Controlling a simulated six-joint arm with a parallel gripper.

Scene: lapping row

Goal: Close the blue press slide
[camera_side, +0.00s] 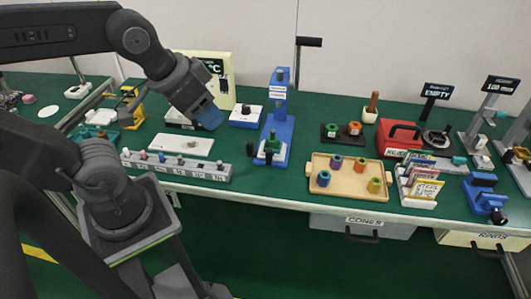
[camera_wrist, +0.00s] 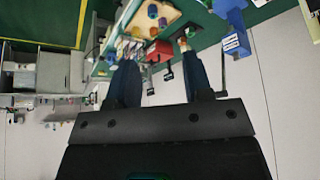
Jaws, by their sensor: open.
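A tall blue press (camera_side: 281,103) with white labels stands upright near the middle of the green bench in the side view. A green part (camera_side: 272,143) sits low at its front. I cannot tell the position of its slide clearly. In the wrist view the scene is turned over, and a blue body with a white label (camera_wrist: 236,27), likely the press, shows at the upper right. My gripper (camera_side: 210,118) is up in the air to the left of the press, apart from it. Its two dark blue fingers (camera_wrist: 162,85) are spread with nothing held between them.
A wooden tray (camera_side: 348,190) with several coloured spools lies right of the press. A grey strip with pegs (camera_side: 176,167) and a white plate (camera_side: 181,144) lie left. A red box (camera_side: 399,138) and a smaller blue device (camera_side: 483,192) are farther right. A wall is behind.

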